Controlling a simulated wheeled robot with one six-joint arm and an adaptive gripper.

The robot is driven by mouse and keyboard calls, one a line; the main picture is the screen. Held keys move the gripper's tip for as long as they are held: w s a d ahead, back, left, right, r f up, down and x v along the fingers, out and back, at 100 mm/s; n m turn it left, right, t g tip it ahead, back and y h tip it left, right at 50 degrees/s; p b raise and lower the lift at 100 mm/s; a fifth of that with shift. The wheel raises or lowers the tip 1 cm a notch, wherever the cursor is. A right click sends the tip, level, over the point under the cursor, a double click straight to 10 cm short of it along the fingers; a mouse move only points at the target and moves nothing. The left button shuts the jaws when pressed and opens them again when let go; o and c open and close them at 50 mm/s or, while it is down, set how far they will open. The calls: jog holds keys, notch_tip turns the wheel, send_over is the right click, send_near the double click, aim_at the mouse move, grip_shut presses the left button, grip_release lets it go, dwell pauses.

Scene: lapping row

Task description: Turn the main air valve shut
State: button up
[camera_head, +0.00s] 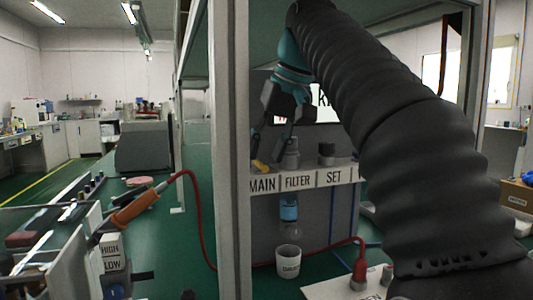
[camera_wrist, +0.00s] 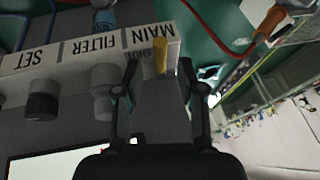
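The main air valve's yellow handle (camera_head: 259,165) shows at the left end of the shelf front, just above the MAIN label (camera_head: 262,184). In the wrist view the handle (camera_wrist: 160,55) stands beside the upside-down MAIN lettering, with small, partly hidden lettering close by. My gripper (camera_head: 272,150) is above the handle, pointing down at it. In the wrist view my gripper (camera_wrist: 160,78) has its two fingers spread wide, one on each side of the handle. Clear gaps show between fingers and handle. The valve's body is mostly hidden.
A grey filter fitting (camera_head: 291,155) and a dark SET knob (camera_head: 326,154) stand right of the valve. A grey post (camera_head: 229,120) rises close on the left. A red hose (camera_head: 198,215) loops below, near a white cup (camera_head: 288,262).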

jog(key=s+d+r, duration=0.1)
jog(key=s+d, duration=0.7)
jog(key=s, duration=0.1)
jog(key=shift+s+d, duration=0.2)
dwell(0.3)
jog(key=s+d+f+m+h, duration=0.1)
jog(key=s+f, duration=0.3)
jog(key=f, duration=0.8)
jog(key=s+d+f+m+t+h, duration=0.1)
jog(key=s+f, duration=0.3)
jog(key=f, duration=0.8)
jog(key=s+d+f+m+h, duration=0.1)
jog(key=s+f, duration=0.3)
jog(key=f, duration=0.8)
jog(key=shift+d+t, duration=0.3)
jog(key=shift+t, duration=0.1)
